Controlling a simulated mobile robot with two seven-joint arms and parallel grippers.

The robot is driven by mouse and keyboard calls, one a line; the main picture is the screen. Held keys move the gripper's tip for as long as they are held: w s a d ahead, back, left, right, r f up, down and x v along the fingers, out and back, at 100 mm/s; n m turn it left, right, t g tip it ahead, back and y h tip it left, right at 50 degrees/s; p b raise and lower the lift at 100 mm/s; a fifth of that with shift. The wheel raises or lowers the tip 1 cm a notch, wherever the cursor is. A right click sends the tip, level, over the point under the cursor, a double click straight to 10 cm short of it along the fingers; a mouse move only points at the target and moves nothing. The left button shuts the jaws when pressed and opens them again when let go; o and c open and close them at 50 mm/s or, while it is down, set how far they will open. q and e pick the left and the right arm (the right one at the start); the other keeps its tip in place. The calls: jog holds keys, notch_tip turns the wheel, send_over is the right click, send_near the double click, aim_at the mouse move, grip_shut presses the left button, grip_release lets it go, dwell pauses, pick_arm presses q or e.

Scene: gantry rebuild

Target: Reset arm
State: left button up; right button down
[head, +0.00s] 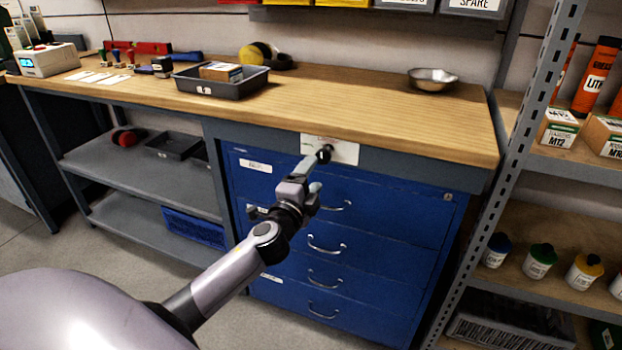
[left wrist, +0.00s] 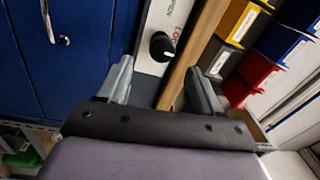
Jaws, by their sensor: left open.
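My left arm reaches to the front of the workbench (head: 400,122). My left gripper (head: 312,172) is open and empty, just in front of a white plate (head: 345,152) on the bench's front edge. A black knob (head: 324,154) sits on this plate. In the left wrist view, the black knob (left wrist: 162,46) with a light pointer mark lies ahead of the gap between the two spread fingers (left wrist: 160,80). The plate there carries green and red lettering, partly readable. I cannot tell whether a finger touches the knob. My right gripper is not in view.
Below the plate is a blue drawer cabinet (head: 385,240) with several handles. A grey tray (head: 222,88) with a box and a metal bowl (head: 432,79) stand on the bench. A metal shelf rack upright (head: 520,150) rises at the right. The bench middle is clear.

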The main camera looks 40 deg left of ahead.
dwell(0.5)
pick_arm(q)
jog(key=s+d+f+n+g+h+p, duration=0.2)
jog(key=s+d+f+n+p, duration=0.1)
jog(key=s, duration=0.6)
jog(key=s+d+f+n+g+h+p, duration=0.2)
jog(key=s+d+f+n+g+p, duration=0.1)
jog(key=s+d, duration=0.4)
jog(key=s+d+f+n+g+h+p, duration=0.2)
jog(key=s+d+f+n+p, duration=0.3)
jog(key=s, duration=0.6)
jog(key=shift+s+d+f+n+g, duration=0.25)
jog(key=shift+d+f+n+g, duration=0.2)
jog(key=shift+f, duration=0.25)
jog(key=c, duration=0.4)
jog(key=shift+a, duration=0.15)
